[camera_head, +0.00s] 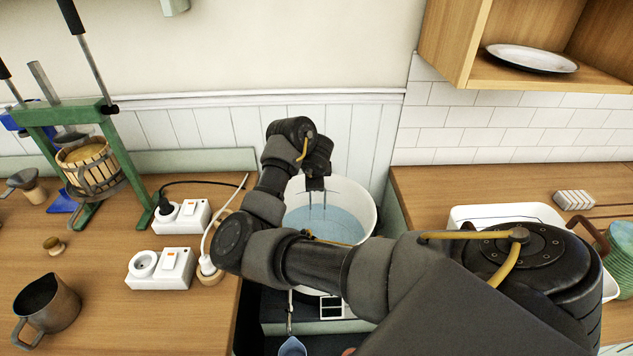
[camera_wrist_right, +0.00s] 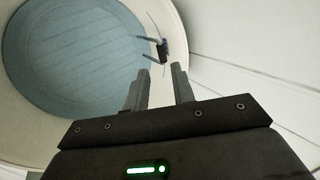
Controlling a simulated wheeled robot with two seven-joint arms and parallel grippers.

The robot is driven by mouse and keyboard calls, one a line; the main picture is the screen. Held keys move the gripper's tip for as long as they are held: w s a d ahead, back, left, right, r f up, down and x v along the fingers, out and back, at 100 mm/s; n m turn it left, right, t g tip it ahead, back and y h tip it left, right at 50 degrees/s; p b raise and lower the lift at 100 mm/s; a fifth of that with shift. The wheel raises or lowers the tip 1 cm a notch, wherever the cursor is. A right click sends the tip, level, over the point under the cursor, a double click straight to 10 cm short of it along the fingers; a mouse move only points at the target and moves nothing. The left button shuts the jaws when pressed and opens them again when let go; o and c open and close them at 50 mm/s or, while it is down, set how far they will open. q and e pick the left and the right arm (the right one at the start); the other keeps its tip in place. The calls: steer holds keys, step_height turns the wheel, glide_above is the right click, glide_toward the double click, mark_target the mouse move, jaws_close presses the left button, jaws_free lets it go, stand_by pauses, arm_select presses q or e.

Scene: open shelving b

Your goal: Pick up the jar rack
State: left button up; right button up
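A large white pot (camera_head: 364,205) stands in the gap between the two counters and holds pale blue water (camera_head: 330,222). It also fills the upper left of the right wrist view (camera_wrist_right: 190,100). Lines like slats show under the water. A small dark piece with thin wire and prongs, apparently the jar rack's handle (camera_wrist_right: 162,49), stands at the pot's inner side. The rest of the rack is hard to make out. My right gripper (camera_head: 317,200) points down over the pot. Its fingers (camera_wrist_right: 160,84) are apart and empty, near the handle but not around it. My left gripper is out of view.
The left counter holds a green press (camera_head: 75,135), white socket boxes (camera_head: 162,268) with cables, and a metal jug (camera_head: 46,303). A white tray (camera_head: 510,214) and stacked green things (camera_head: 620,255) are at right. A wooden shelf (camera_head: 545,75) hangs above.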

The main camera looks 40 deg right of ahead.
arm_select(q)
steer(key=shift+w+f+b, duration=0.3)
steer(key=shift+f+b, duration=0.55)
arm_select(e)
steer(key=x, duration=1)
steer(key=shift+f, duration=0.15)
steer(key=shift+s+d, duration=0.1)
jaws_close()
